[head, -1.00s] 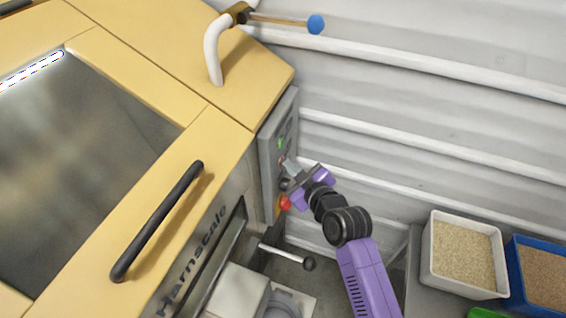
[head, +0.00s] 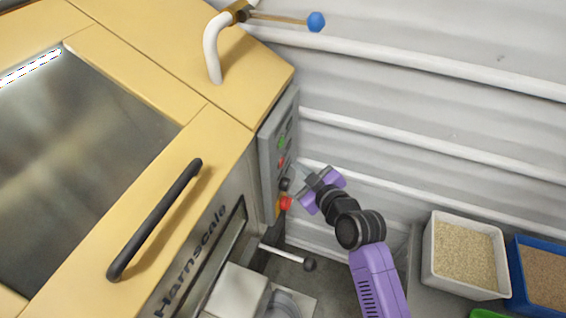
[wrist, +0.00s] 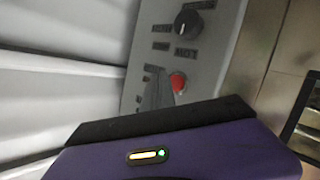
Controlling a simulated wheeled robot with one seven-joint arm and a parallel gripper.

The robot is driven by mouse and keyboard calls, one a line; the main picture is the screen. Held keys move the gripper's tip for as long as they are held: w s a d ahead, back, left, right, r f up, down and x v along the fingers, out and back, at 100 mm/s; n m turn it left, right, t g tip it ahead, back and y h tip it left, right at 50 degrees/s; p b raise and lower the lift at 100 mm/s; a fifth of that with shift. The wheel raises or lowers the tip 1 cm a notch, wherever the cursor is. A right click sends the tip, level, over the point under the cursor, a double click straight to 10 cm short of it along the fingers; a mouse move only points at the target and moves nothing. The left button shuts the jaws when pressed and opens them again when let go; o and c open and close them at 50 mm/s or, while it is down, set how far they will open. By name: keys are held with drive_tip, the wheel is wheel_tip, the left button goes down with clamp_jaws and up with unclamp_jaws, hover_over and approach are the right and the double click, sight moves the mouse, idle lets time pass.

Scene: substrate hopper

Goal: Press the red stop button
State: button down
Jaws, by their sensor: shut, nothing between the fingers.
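A grey control panel (head: 267,165) stands on the side of the yellow machine. It carries a small red button (head: 281,161), with a green button (head: 281,143) above it and a black knob (head: 284,184) below. A larger red mushroom button (head: 285,203) on yellow sits lowest. My gripper (head: 301,171) is shut and empty, just right of the panel and apart from it, near the small red button. In the wrist view, the red button (wrist: 178,82) shows beside my fingertips (wrist: 156,88), with the black knob (wrist: 188,23) above. The green button is hidden there.
The yellow machine (head: 228,120) with a black handle (head: 155,220) fills the left. A lever (head: 288,256) juts out below the panel. A ribbed white wall (head: 430,95) stands behind. A white bin (head: 428,262) and a blue bin (head: 515,285) sit at right.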

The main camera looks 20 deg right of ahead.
drive_tip(key=s+d, duration=0.1)
drive_tip(key=s+d+b, duration=0.1)
drive_tip(key=d, duration=0.1)
drive_tip(key=shift+s+d, duration=0.2)
drive_tip(key=shift+s, duration=0.05)
idle(0.8)
